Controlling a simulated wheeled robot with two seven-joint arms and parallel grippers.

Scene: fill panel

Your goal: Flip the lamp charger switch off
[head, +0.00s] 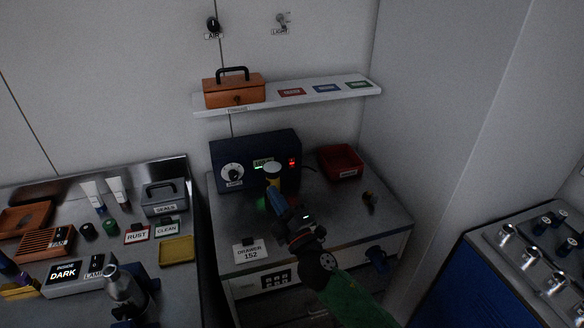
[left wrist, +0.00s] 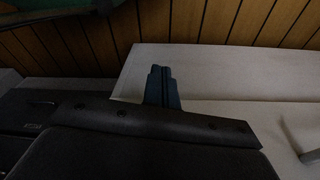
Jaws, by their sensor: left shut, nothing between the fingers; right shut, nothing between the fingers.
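A dark blue charger box (head: 240,150) stands at the back of the middle bench, with a white dial, a small green display and a lit red switch (head: 292,162) on its front. I cannot read the dial's label clearly. My right gripper (head: 271,188) is in front of the box, left of and below the red switch; it looks apart from the switch. It is shut and empty. My left gripper (left wrist: 160,72) is shut and empty in the left wrist view, before a pale surface.
A red bin (head: 341,162) stands right of the box. A shelf (head: 310,97) with an orange toolbox (head: 234,91) hangs above. The left bench holds a DARK/LAMP switch box (head: 75,274), trays and tubes. A blue cabinet (head: 500,275) with several taps stands at the right.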

